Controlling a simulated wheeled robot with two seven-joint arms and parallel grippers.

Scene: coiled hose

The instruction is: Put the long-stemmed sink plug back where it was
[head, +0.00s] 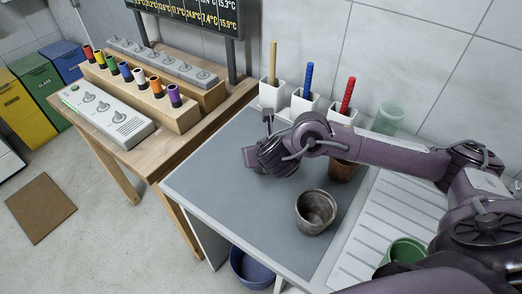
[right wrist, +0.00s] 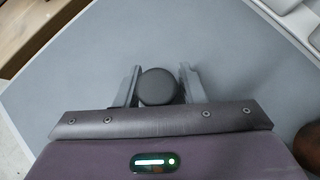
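My right gripper (head: 267,117) is over the back left of the grey worktop (head: 215,165), in front of the leftmost white holder. In the right wrist view two grey fingers of this gripper (right wrist: 159,82) stand on either side of a dark, round, smooth end (right wrist: 157,87), which looks like the sink plug. It nearly fills the space between them; I cannot tell whether the fingers press on it. My left gripper is in neither view.
White holders (head: 305,106) with yellow, blue and red rods stand along the back. A rusty pot (head: 316,212) and a brown pot (head: 342,171) stand right of the gripper. A green cup (head: 405,252) stands on the ribbed drainboard (head: 358,240). The worktop's front left is clear.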

